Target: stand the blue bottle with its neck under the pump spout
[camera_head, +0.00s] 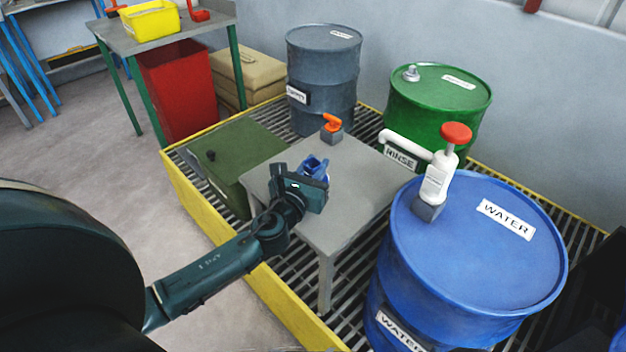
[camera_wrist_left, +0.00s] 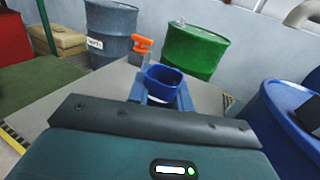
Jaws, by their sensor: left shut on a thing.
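The blue bottle (camera_head: 314,164) is in my left gripper (camera_head: 308,176), above the near left part of the grey table (camera_head: 345,190). Most of it is hidden behind the gripper in the head view. In the left wrist view, the blue open top of the bottle (camera_wrist_left: 163,77) shows between the fingers of my left gripper (camera_wrist_left: 161,98); its lower part is hidden. I cannot tell whether it touches the table. The white pump (camera_head: 437,178) with a red knob stands on the blue WATER drum (camera_head: 480,250). Its spout (camera_head: 405,141) points left over the table, to the bottle's right and apart from it.
An orange-topped item (camera_head: 332,128) stands at the table's back edge. A green drum (camera_head: 440,100) and a grey drum (camera_head: 323,75) stand behind. A green box (camera_head: 235,155) is left of the table. The table's middle and right are clear.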

